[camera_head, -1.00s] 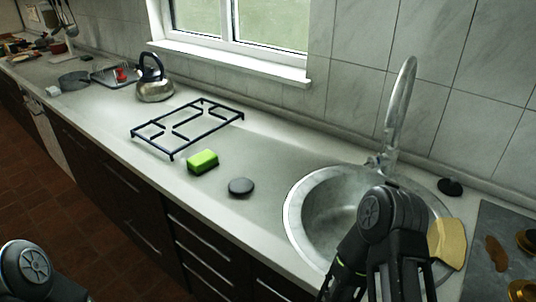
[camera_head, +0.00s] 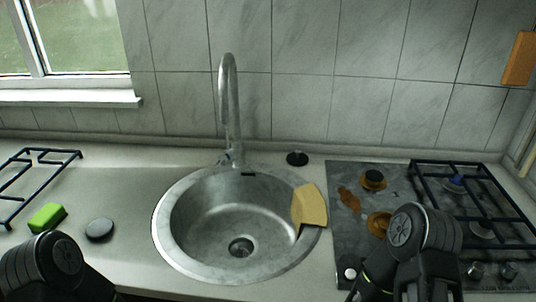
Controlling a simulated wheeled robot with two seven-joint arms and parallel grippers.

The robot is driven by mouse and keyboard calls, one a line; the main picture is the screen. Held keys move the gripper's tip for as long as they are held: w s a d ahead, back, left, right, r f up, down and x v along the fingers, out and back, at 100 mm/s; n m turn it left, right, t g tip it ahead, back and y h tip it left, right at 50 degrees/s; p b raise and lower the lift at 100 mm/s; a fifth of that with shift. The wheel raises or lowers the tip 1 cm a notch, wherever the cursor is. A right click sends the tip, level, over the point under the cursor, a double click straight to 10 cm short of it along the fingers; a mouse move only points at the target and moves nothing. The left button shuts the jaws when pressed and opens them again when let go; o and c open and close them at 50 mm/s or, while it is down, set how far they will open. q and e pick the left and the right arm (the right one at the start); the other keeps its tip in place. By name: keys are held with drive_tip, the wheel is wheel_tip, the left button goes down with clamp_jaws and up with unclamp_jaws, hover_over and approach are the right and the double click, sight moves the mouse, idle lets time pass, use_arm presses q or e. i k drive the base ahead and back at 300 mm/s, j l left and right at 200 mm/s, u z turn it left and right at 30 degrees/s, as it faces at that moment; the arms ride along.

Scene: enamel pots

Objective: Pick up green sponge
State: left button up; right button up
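The green sponge (camera_head: 48,217) lies on the light counter at the left of the head view, in front of the black pan grate. It has a bright green body with a dark layer underneath. Part of my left arm shows at the lower left, below the sponge and apart from it in the picture; its gripper fingers are out of view. Part of my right arm shows at the lower right, in front of the stove; its fingertips are cut off by the bottom edge.
A round metal sink (camera_head: 240,226) with a tall faucet (camera_head: 230,110) is in the middle. A yellow cloth (camera_head: 310,206) hangs over its right rim. A dark disc (camera_head: 99,229) lies right of the sponge. The grate (camera_head: 42,160) is behind it. A dirty stove (camera_head: 345,175) stands at right.

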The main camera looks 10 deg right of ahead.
sight(51, 214)
drive_tip(key=u, duration=1.3)
drive_tip(key=i+j+u, duration=0.2)
drive_tip(key=k+j, duration=0.05)
